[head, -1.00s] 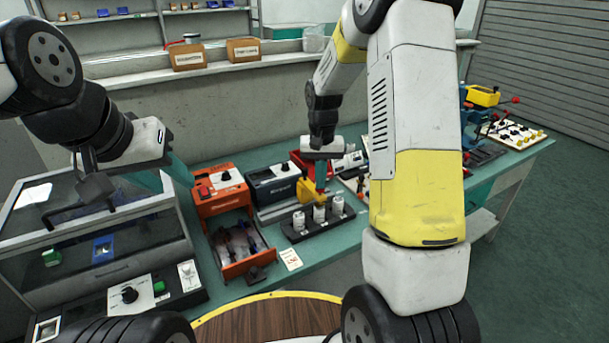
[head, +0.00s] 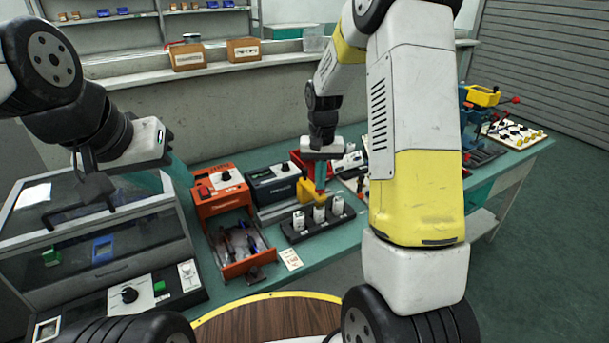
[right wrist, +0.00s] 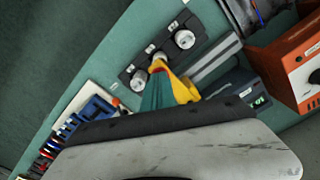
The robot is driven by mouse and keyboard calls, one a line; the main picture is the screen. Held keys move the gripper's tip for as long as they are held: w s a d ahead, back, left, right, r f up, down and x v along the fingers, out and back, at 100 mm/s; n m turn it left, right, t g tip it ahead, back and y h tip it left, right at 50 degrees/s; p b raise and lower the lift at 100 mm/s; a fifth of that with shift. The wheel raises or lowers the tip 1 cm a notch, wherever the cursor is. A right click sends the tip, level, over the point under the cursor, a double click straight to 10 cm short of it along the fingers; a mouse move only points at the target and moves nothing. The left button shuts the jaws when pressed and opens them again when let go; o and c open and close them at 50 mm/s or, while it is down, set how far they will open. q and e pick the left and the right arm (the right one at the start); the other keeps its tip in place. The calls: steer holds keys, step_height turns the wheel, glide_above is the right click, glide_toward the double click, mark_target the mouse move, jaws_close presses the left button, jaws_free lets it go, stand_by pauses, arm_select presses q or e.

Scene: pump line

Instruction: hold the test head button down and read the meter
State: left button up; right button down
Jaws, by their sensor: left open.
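A yellow piece (head: 307,189), which looks like the test head, stands at the middle white cylinder (head: 319,214) of a black three-post block (head: 300,235). My right gripper (head: 321,187) points down with its teal fingers together, its tips at the yellow piece; they hide any button there. In the right wrist view the teal fingers (right wrist: 157,80) lie against the yellow piece (right wrist: 183,88). A dark blue box with a small display (head: 272,184), perhaps the meter, stands behind the block; its reading is not legible. My left gripper (head: 180,172) is open and empty above the glass-lidded case.
The orange unit (head: 213,201) with its drawer pulled out stands left of the block. The clear-lidded case (head: 95,270) fills the left. A red bin (head: 300,160) is behind my right gripper. A label card (head: 290,259) lies on the teal bench.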

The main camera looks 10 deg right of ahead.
steer(key=shift+r, duration=3.45)
steer(key=shift+r, duration=0.1)
steer(key=s+r+n+t, duration=0.1)
steer(key=s+r, duration=0.3)
steer(key=s, duration=0.4)
steer(key=s+a+r+t+y, duration=0.1)
steer(key=s+r+t, duration=0.2)
steer(key=s+r, duration=0.2)
steer(key=s+a+r+n+t+y, duration=0.1)
steer(key=s+r, duration=0.3)
steer(key=s, duration=0.7)
steer(key=shift+s+r+n+t, duration=0.15)
steer(key=shift+r+n+t, duration=0.15)
steer(key=shift+t, duration=0.3)
